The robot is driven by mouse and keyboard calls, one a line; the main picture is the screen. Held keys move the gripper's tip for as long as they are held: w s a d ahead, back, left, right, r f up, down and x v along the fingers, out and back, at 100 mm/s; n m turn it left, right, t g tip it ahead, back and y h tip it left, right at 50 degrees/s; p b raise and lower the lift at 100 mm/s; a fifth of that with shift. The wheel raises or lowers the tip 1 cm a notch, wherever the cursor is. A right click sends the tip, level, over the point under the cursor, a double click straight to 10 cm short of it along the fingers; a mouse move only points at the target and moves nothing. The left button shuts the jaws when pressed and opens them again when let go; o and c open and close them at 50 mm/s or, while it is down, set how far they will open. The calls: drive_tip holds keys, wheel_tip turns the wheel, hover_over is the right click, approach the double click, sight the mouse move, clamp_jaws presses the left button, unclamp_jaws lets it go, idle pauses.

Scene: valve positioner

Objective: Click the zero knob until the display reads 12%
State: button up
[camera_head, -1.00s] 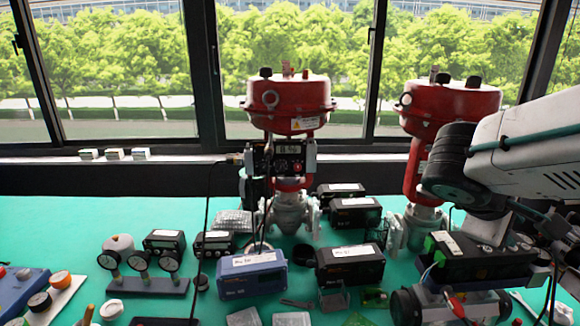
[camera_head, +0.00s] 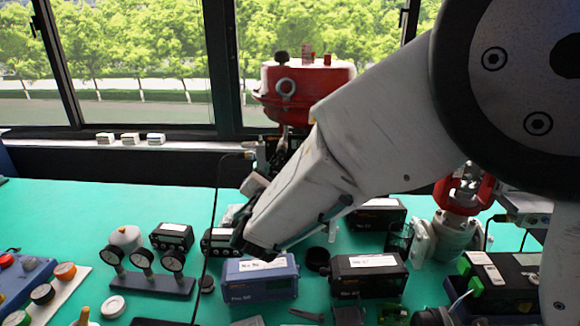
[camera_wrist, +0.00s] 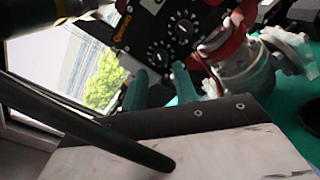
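The valve positioner (camera_wrist: 165,28) is a dark panel with an orange label, tilted in the wrist view. Two round dials or knobs show on it, a lower one (camera_wrist: 156,50) and an upper one (camera_wrist: 186,24). I cannot tell which is the zero knob. My gripper (camera_wrist: 160,70) shows two teal fingers, apart and empty, just below the lower knob; I cannot tell whether they touch the panel. In the head view my arm covers most of the positioner and my gripper's fingers. The display is not readable in either view.
The red valve actuator (camera_head: 300,85) stands behind my arm, by the window. A blue box (camera_head: 260,282), a black box (camera_head: 368,275) and several gauges (camera_head: 142,258) sit on the teal bench. A dark cable (camera_head: 216,190) hangs left of the positioner.

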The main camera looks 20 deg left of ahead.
sight(276, 165)
drive_tip(key=shift+x, duration=2)
drive_tip(key=shift+d, duration=0.15)
clamp_jaws()
drive_tip(key=shift+m, duration=0.3)
drive_tip(key=shift+m, duration=2.6)
